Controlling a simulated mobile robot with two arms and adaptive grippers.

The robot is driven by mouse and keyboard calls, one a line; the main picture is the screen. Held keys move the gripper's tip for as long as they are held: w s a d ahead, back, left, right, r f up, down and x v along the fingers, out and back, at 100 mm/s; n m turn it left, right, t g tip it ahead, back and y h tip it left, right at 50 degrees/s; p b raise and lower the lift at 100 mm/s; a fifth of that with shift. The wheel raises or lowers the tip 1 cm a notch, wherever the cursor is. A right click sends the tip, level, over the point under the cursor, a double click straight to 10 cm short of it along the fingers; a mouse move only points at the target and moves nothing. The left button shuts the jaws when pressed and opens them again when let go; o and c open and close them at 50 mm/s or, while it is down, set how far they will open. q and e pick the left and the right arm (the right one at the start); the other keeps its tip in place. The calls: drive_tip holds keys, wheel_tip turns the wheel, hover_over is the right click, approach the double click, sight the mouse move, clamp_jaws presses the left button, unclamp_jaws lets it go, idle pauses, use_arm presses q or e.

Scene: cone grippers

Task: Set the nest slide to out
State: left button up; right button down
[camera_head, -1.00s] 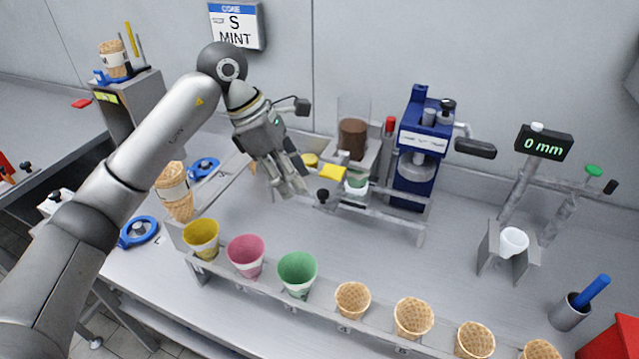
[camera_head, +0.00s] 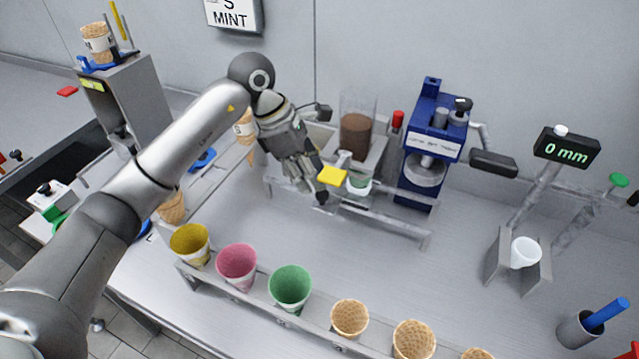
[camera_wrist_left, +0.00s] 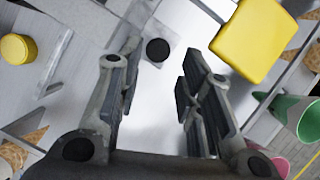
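The nest slide lies on the rail assembly at the back middle. Its black knob (camera_head: 322,198) shows at the tips of my left gripper (camera_head: 311,181) in the head view. In the left wrist view the knob (camera_wrist_left: 158,49) sits between and just beyond the fingertips (camera_wrist_left: 160,68), with a wide gap between the fingers. My left gripper is open and holds nothing; I cannot tell whether it touches the knob. A green-rimmed white cup (camera_head: 358,185) sits in the nest right of the knob. My right gripper is not in view.
A yellow block (camera_head: 333,175) stands close right of my left fingers. The brown-filled hopper (camera_head: 355,135) and blue press (camera_head: 433,145) stand behind. A front rack (camera_head: 262,302) holds colored cups (camera_head: 290,287) and waffle cones (camera_head: 350,318). The table between rack and rail is clear.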

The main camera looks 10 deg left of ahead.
sight(322, 193)
use_arm(q)
drive_tip(key=shift+p+x, duration=0.4)
drive_tip(key=shift+x, duration=2.15)
drive_tip(key=shift+w, duration=0.15)
clamp_jaws()
